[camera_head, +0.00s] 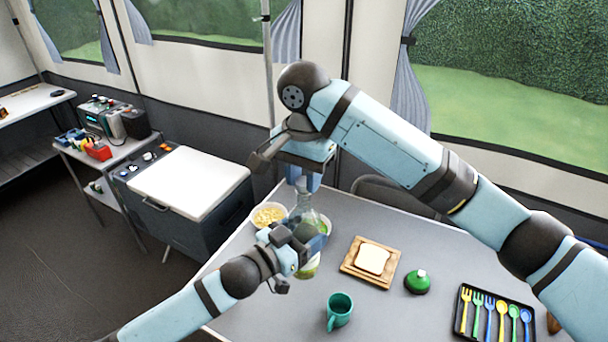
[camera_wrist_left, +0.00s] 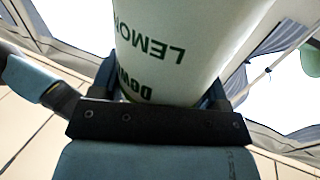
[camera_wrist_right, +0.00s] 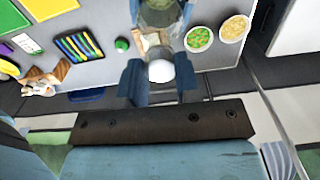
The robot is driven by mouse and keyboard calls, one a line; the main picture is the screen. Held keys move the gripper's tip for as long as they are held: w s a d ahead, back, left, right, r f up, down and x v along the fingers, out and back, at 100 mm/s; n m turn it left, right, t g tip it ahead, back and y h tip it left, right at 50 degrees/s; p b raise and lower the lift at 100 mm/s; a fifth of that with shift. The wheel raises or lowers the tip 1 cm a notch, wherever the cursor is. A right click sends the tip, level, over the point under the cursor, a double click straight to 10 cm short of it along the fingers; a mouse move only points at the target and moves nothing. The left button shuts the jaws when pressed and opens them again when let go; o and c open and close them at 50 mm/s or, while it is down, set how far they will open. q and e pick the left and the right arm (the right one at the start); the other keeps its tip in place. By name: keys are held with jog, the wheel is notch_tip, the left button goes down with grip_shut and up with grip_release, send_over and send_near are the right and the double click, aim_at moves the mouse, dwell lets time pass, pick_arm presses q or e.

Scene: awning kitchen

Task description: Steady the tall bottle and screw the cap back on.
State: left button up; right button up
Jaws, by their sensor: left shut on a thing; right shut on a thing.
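The tall bottle (camera_head: 305,211) is clear glass and stands roughly upright at the table's left side. My left gripper (camera_head: 304,241) is shut around its body, low down. In the left wrist view the bottle's pale label (camera_wrist_left: 180,45) with dark lettering fills the space between the fingers. My right gripper (camera_head: 304,182) is directly above the bottle's neck, pointing down. In the right wrist view its fingers are shut on the white, round cap (camera_wrist_right: 161,71). The fingers hide the cap in the head view. I cannot tell whether the cap touches the bottle's mouth.
Bowls of yellow (camera_head: 268,216) and green food (camera_wrist_right: 198,38) stand close to the bottle. Bread on a board (camera_head: 371,262), a green round item (camera_head: 418,282), a teal mug (camera_head: 340,310) and a cutlery tray (camera_head: 495,316) lie to the right. Table space between them is clear.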

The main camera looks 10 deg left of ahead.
jog(key=m, duration=0.6)
jog(key=shift+m, duration=0.3)
jog(key=m, duration=0.6)
jog(key=shift+m, duration=0.4)
jog(key=o, duration=0.9)
jog(key=shift+r, duration=2.25)
jog(key=shift+c, duration=0.4)
